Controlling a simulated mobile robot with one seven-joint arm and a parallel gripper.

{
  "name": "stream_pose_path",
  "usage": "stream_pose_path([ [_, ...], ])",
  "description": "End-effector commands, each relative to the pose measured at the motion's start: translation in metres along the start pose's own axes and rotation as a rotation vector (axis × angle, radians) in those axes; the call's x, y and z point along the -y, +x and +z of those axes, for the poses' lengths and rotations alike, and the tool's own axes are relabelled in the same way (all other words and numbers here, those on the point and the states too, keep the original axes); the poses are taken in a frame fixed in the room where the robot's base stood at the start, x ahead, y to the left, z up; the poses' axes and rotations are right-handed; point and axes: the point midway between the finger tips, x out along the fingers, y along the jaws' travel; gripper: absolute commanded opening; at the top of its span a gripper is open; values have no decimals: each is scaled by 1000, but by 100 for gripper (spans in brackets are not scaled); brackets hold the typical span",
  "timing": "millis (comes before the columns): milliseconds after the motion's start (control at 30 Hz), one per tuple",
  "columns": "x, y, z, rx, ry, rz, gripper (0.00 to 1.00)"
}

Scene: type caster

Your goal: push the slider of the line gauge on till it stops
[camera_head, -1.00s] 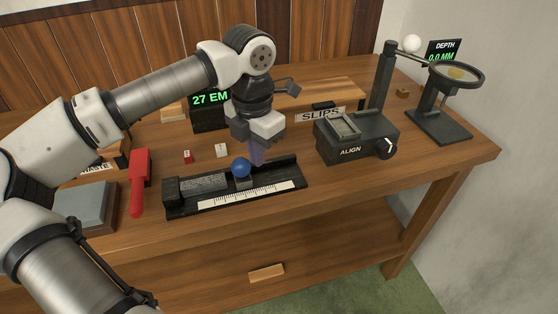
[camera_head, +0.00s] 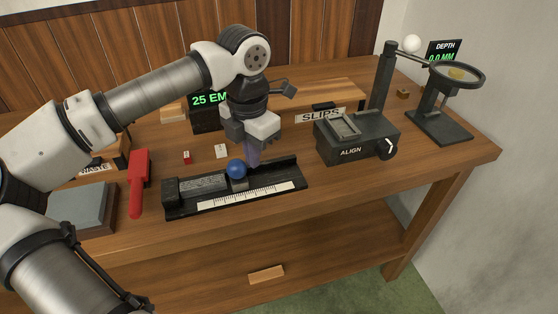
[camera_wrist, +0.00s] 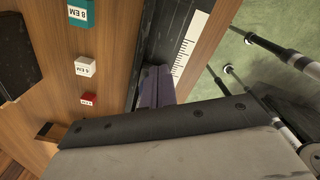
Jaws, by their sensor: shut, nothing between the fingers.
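The line gauge (camera_head: 268,192) is a long black tray with a white ruled scale along its front, lying on the bench. My gripper (camera_head: 252,162) is shut and empty, pointing down into the tray just right of the blue knob. Its fingertips look close to or touching the slider. In the wrist view my fingers (camera_wrist: 156,86) reach over the tray and hide the slider. The display (camera_head: 209,100) reads 25 EM.
A red-handled tool (camera_head: 139,182) and a grey stone block (camera_head: 84,206) lie left of the gauge. Small red and white blocks (camera_head: 221,151) sit behind it. The black ALIGN device (camera_head: 356,140) and a magnifier stand (camera_head: 440,110) are to the right.

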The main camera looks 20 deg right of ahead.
Motion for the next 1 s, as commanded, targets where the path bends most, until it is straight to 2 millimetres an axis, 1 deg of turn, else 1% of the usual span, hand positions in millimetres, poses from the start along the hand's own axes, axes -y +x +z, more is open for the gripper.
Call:
stream_pose_path([
  [300, -4, 1, -7, -1, -2, 0, 0],
  [667, -4, 0, -7, -1, -1, 0, 0],
  [1000, -8, 0, -14, -3, -1, 0, 0],
])
